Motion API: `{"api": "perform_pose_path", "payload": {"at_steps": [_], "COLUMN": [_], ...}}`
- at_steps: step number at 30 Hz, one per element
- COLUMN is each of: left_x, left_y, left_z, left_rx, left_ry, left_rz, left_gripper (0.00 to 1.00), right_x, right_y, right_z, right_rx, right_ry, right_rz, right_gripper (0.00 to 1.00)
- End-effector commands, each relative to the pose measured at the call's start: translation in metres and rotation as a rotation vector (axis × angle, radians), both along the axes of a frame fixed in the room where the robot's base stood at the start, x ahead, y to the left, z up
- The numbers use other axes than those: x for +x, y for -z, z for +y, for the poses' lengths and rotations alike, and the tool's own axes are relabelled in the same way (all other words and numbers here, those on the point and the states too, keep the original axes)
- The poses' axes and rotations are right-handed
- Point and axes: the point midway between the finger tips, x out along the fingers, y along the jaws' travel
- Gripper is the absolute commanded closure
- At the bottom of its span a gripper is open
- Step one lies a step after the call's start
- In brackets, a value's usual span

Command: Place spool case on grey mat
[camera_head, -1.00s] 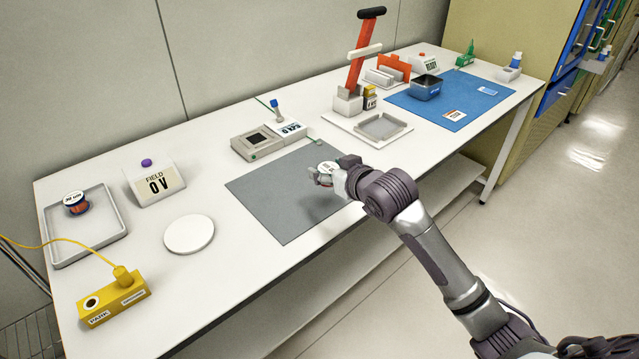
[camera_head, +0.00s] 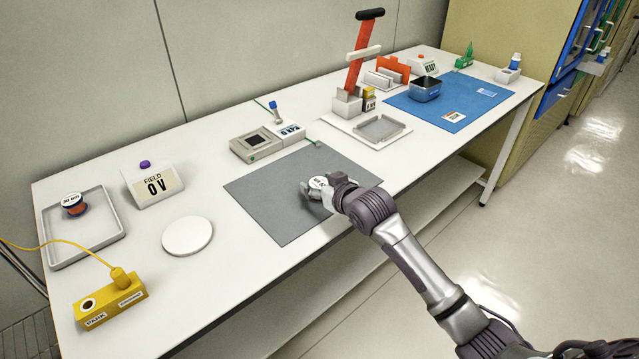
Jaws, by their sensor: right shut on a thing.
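The grey mat (camera_head: 268,197) lies flat on the white table, near the middle of its front edge. My right gripper (camera_head: 318,190) is over the right part of the mat, shut on a small round case with a white labelled top, which looks like the spool case (camera_head: 318,182). The fingers hide part of the case. I cannot tell whether its underside touches the mat. My left gripper is not in view.
A white disc (camera_head: 187,235) lies left of the mat. A grey instrument (camera_head: 254,144) stands behind it. A tray (camera_head: 116,222) holding a spool (camera_head: 73,204) and a yellow block (camera_head: 111,302) are at left. A blue mat (camera_head: 480,98) lies at right.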

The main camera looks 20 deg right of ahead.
Motion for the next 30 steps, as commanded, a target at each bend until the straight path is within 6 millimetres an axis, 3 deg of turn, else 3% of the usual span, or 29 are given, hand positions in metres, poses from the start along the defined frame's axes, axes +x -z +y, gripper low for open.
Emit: {"api": "perform_pose_path", "payload": {"at_steps": [1, 5, 17, 30], "left_x": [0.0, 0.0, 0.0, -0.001], "left_y": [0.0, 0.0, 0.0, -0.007], "left_z": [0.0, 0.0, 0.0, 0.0], "left_rx": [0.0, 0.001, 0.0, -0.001], "left_ry": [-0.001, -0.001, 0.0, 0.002], "left_rz": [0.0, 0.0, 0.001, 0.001], "left_gripper": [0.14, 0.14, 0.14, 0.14], "right_x": [0.0, 0.0, -0.002, -0.081], "right_y": [0.001, 0.001, -0.004, -0.037], "right_z": [0.0, 0.0, 0.0, -0.012], "right_rx": [0.0, 0.0, 0.0, -0.002], "right_ry": [0.0, 0.0, 0.0, -0.001], "right_rz": [0.001, 0.001, 0.0, 0.001], "right_gripper": [0.33, 0.13, 0.13, 0.13]}}
